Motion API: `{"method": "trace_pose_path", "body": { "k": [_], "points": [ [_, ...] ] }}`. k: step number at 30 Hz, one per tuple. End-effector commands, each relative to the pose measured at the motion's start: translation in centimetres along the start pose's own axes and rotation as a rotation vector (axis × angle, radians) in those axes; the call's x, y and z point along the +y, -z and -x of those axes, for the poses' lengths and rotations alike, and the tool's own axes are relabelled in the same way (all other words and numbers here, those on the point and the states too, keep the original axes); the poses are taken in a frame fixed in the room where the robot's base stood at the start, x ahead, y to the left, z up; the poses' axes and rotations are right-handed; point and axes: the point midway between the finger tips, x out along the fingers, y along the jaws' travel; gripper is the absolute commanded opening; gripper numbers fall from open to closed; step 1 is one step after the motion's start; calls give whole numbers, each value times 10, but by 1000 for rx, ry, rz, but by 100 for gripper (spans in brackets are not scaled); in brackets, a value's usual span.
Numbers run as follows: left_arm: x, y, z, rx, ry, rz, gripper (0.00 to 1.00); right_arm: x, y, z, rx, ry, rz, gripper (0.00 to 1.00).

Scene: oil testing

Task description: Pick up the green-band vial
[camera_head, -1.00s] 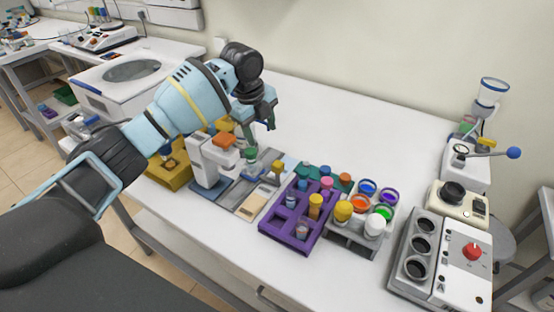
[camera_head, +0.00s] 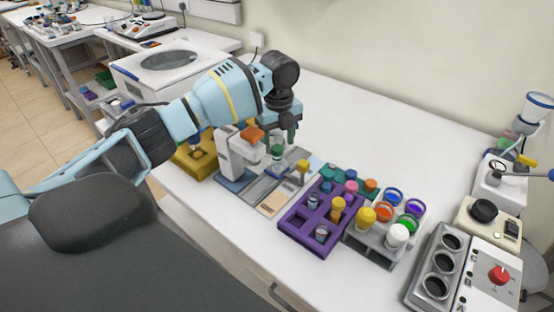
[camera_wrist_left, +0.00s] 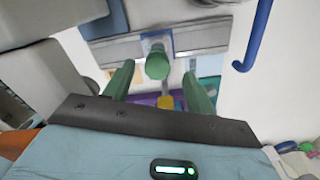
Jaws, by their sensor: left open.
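The green-band vial (camera_head: 277,152) stands upright with its green cap up at the grey-blue station beside the white device. In the left wrist view its round green cap (camera_wrist_left: 157,62) shows between and beyond my two green fingertips. My left gripper (camera_head: 280,132) is open and empty, just above and slightly behind the vial in the head view. In the wrist view the fingers of my left gripper (camera_wrist_left: 159,84) are spread apart, and no contact with the vial shows. The lower part of the vial is mostly hidden. My right gripper is not in view.
The white device with an orange top (camera_head: 252,133) stands close left of the vial. A yellow-capped vial (camera_head: 303,166) is close right. A purple rack (camera_head: 290,224) and grey holder (camera_head: 372,246) hold vials further right. The back of the table is clear.

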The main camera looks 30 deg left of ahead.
Motion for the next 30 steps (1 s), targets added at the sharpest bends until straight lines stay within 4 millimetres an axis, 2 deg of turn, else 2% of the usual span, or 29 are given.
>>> {"method": "trace_pose_path", "body": {
  "k": [7,17,27,30],
  "points": [
    [4,-1,-32,0,-1,-1,56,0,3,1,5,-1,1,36],
    [4,-1,-38,0,0,-1,55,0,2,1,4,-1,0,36],
    [4,-1,-38,0,0,-1,10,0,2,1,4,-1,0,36],
    [4,-1,-37,0,1,-1,7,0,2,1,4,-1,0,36]
  ]
}}
